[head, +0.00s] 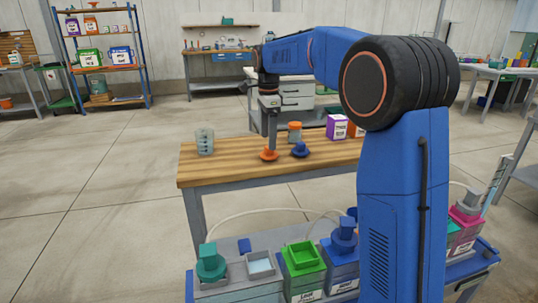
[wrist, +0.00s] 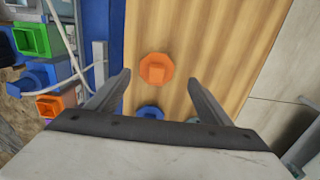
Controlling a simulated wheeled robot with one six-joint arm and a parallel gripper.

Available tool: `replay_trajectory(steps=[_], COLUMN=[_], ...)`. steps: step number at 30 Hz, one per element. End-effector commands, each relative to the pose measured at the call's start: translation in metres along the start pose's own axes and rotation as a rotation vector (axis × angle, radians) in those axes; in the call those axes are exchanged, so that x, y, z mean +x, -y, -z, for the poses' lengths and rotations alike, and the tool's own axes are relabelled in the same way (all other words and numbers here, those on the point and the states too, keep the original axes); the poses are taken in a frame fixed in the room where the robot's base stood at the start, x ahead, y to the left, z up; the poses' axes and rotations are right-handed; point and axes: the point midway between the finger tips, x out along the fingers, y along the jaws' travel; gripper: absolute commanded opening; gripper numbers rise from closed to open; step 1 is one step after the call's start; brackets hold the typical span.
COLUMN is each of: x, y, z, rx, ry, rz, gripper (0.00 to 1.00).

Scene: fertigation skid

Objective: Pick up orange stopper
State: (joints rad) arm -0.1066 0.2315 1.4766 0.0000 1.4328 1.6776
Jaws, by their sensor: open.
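The orange stopper (head: 269,154) lies on the wooden table (head: 225,171) near its middle. In the wrist view the orange stopper (wrist: 157,68) shows a square knob on an eight-sided flange. My gripper (head: 271,146) points down over it in the head view. In the wrist view my gripper (wrist: 158,76) is open and empty, its fingers apart to the left and right of the stopper. Whether the fingertips reach down to the stopper's height I cannot tell. No finger appears to touch it.
A blue stopper (head: 300,150) lies close to its right. On the table also stand a clear beaker (head: 205,141), an orange-lidded jar (head: 295,131) and a purple box (head: 337,127). The skid with green (head: 302,258) and blue tanks is in front.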

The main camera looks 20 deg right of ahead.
Motion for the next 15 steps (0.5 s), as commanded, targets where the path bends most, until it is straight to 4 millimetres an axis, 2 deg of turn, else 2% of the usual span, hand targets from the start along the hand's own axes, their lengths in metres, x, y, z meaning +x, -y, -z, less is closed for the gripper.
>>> replay_trajectory(steps=[9, 15], x=[0.040, 0.047], y=[-0.007, -0.006], z=[0.001, 0.001], rx=[0.000, 0.000], ry=[0.000, 0.000], rz=[-0.003, 0.000], gripper=[0.73, 0.73])
